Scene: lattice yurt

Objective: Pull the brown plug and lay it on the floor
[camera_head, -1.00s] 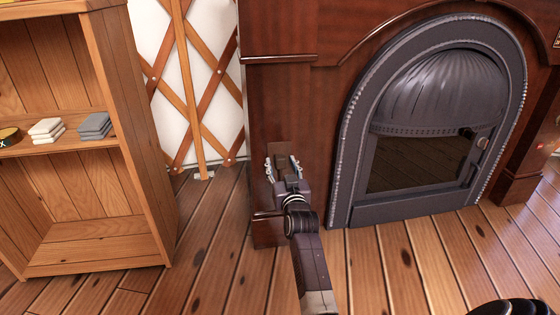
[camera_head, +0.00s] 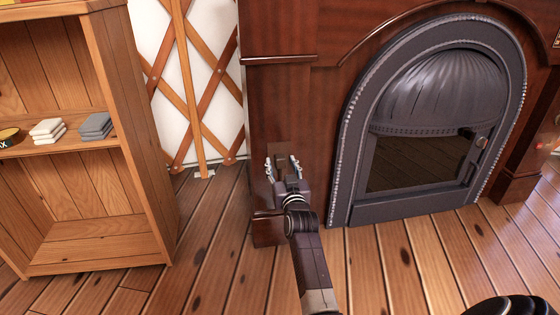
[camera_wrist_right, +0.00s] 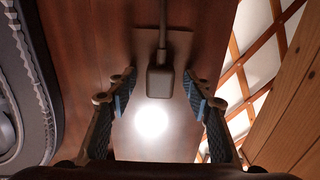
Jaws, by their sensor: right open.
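The brown plug (camera_wrist_right: 160,82) shows in the right wrist view as a small dark block against the reddish-brown wooden panel (camera_wrist_right: 90,30). Its cord (camera_wrist_right: 162,30) runs to the top of that picture. My right gripper (camera_head: 282,166) is open in front of the panel left of the stove. In the right wrist view its fingertips (camera_wrist_right: 160,88) stand on either side of the plug, with a visible gap on each side. In the head view the gripper hides most of the plug. My left gripper is not in view.
A dark arched stove (camera_head: 408,205) stands to the right in the wooden surround. A wooden shelf (camera_head: 100,255) with folded cloths (camera_head: 95,124) stands at left. White lattice wall (camera_head: 212,85) shows between. The plank floor (camera_head: 205,235) is clear between shelf and panel.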

